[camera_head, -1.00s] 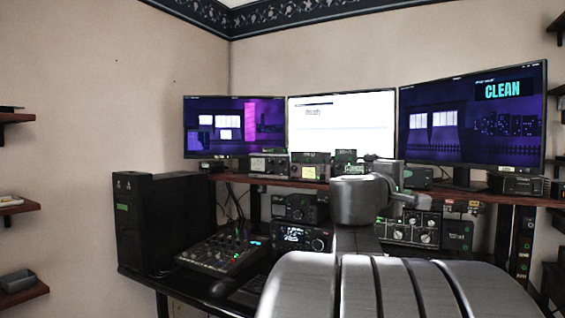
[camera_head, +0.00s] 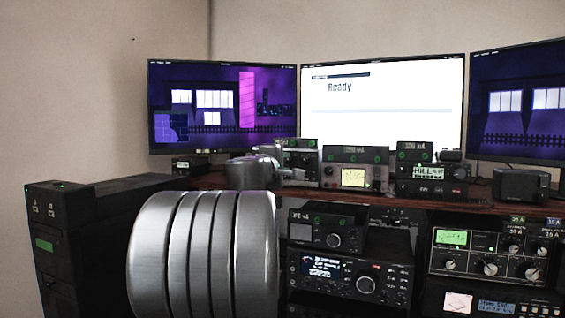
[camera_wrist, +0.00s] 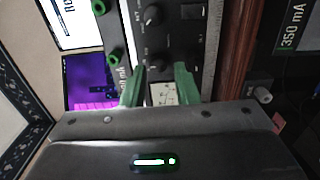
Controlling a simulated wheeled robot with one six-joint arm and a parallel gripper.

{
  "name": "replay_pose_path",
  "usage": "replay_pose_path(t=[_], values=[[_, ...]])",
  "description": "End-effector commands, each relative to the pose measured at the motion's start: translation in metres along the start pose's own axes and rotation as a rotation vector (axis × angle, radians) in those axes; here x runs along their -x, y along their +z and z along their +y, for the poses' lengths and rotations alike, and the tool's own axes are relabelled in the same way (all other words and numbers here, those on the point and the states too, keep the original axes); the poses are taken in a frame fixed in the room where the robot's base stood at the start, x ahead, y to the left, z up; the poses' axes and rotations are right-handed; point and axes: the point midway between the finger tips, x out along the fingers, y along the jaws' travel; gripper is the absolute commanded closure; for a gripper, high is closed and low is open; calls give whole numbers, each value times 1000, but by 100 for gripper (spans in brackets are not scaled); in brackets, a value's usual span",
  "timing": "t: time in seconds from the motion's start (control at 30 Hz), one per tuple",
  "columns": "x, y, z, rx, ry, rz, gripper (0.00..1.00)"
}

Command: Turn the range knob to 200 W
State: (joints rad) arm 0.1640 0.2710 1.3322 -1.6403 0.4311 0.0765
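In the wrist view a dark tuner panel (camera_wrist: 193,38) shows sideways. A black knob (camera_wrist: 156,66) sits on it, with another black knob (camera_wrist: 153,16) above. The small labels are too blurred to tell which is the range knob or where it points. My gripper (camera_wrist: 160,72) has two green fingers, apart, one on each side of the lower knob. Contact cannot be told. A pale meter face (camera_wrist: 163,93) shows between the fingers. In the head view my wrist is at the shelf, partly covering a meter unit (camera_head: 298,158); the fingertips are not clear there.
A unit with a lit yellow meter (camera_head: 354,178) stands to the right on the brown shelf (camera_head: 470,205). Monitors stand behind. Below are a radio (camera_head: 350,276) and a power unit with several knobs (camera_head: 492,262). A black tower (camera_head: 80,225) stands left.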

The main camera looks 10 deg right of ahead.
Motion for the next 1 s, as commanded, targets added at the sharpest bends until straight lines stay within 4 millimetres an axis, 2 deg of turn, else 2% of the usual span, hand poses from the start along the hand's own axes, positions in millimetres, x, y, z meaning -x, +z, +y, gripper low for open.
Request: replay_pose_path(t=[0.2, 0.5, 0.53, 0.67, 1.0], values=[[-17, 0, 1, 0, 1, -1, 73], [-20, 0, 0, 0, 0, 0, 73], [-19, 0, 0, 0, 0, 0, 74], [-19, 0, 0, 0, 0, 0, 100], [-19, 0, -2, -41, 1, 0, 100]])
